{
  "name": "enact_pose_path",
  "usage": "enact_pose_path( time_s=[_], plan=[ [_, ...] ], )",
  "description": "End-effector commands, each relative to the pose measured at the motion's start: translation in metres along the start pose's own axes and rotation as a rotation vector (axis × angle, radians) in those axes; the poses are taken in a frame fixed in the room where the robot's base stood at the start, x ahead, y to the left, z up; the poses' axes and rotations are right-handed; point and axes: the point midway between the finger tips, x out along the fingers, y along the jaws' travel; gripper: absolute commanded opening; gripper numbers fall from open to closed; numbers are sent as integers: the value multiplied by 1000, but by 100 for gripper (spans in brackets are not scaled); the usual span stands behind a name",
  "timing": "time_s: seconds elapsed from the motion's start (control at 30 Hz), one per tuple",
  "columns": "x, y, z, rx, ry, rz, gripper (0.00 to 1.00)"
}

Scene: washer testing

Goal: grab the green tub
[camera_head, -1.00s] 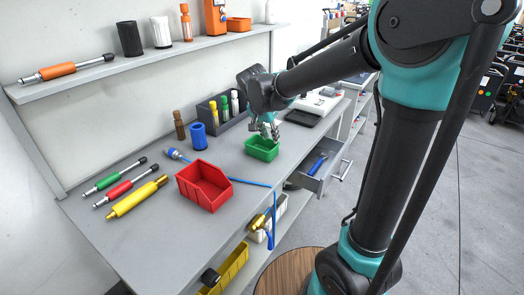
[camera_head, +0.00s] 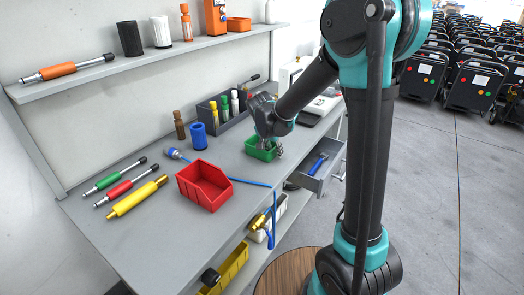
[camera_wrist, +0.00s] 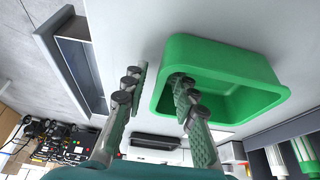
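The green tub (camera_head: 254,152) sits on the workbench (camera_head: 150,235), in front of the dark bottle rack. In the wrist view the tub (camera_wrist: 228,62) fills the upper right, with its open inside in view. My gripper (camera_head: 271,147) is down at the tub, at its right side in the head view. In the wrist view my gripper (camera_wrist: 158,82) is open. One finger reaches into the tub's opening and the other is outside, left of the tub's wall. A gap shows between the fingers, with the wall between them. I cannot tell whether either finger touches the wall.
A red bin (camera_head: 204,186) stands nearer on the bench. A blue cylinder (camera_head: 198,136) and the rack (camera_head: 226,121) with several bottles stand behind-left of the tub. An open drawer (camera_head: 318,170) juts out at the right. Bare bench surface lies around the tub.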

Motion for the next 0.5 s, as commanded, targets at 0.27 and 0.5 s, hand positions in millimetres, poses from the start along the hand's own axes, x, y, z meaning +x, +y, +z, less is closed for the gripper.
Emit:
enact_pose_path(
  time_s=[0.27, 0.5],
  plan=[
    [0, 0, 0, 0, 0, 0, 11],
    [0, 0, 0, 0, 0, 0, 0]
  ],
)
